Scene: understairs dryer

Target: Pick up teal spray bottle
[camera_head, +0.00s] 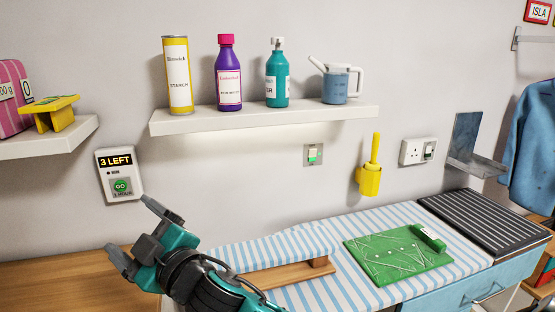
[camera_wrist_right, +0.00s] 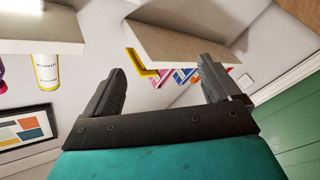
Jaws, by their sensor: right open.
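The teal spray bottle (camera_head: 277,78) stands upright on the white wall shelf (camera_head: 262,119), with a pale top and a white label. A purple bottle (camera_head: 228,75) with a pink cap is to its left, and a blue-grey watering can (camera_head: 341,84) to its right. My right gripper (camera_head: 131,230) is open and empty, below and left of the shelf, well apart from the bottle. In the right wrist view its two fingers (camera_wrist_right: 160,85) are spread with nothing between them. The teal bottle does not show in that view. My left gripper is not in view.
A yellow starch tin (camera_head: 178,75) stands at the shelf's left end. A second shelf (camera_head: 50,139) on the left holds a yellow stand (camera_head: 52,113). Below are a wall control box (camera_head: 120,174), a striped ironing surface (camera_head: 315,285) and a green board (camera_head: 397,256).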

